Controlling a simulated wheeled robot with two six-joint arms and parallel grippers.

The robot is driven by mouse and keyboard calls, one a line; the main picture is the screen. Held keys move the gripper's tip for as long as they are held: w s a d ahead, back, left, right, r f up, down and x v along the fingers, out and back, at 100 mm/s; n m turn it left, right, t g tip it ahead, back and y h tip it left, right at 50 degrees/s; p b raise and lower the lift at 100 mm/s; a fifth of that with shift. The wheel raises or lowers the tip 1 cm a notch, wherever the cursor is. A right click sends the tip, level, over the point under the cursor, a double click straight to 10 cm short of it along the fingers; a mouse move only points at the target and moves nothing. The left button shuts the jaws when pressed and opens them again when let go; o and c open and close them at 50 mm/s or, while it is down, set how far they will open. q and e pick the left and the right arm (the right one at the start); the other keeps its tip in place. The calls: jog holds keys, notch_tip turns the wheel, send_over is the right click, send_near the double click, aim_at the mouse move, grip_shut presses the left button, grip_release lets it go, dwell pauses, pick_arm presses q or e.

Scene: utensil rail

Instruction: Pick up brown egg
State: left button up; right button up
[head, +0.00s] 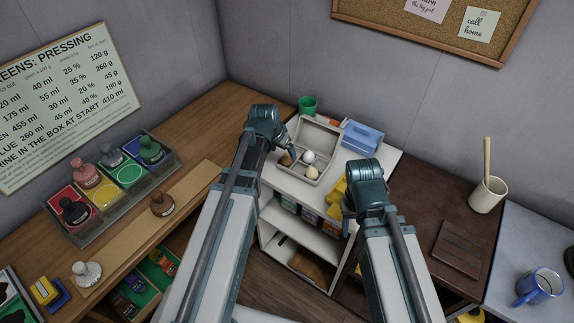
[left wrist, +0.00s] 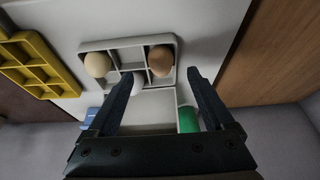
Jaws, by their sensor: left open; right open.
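The brown egg (left wrist: 160,60) sits in a corner compartment of a pale grey egg box (left wrist: 128,46) with an open lid. A beige egg (left wrist: 98,64) sits in another corner compartment. A white egg (left wrist: 127,84) is partly hidden by a finger. In the head view the box (head: 322,134) stands on a white shelf unit; the brown egg (head: 286,160) is partly hidden by my left gripper (head: 291,153). My left gripper is open and empty, its fingertips close to the brown egg in the wrist view (left wrist: 161,76). My right gripper (head: 347,222) is open, mostly hidden by its arm.
Stamps in a rack (head: 125,180) stand on the left wooden counter. A cup with a wooden utensil (head: 487,194) stands right.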

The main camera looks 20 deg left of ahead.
aim_at(287, 154)
pick_arm(q)
jog(key=b+x, duration=0.2)
jog(key=w+b+x, duration=0.1)
jog(key=b+x, duration=0.1)
jog(key=x, duration=0.1)
jog(key=shift+r, duration=0.1)
jog(key=c, duration=0.8)
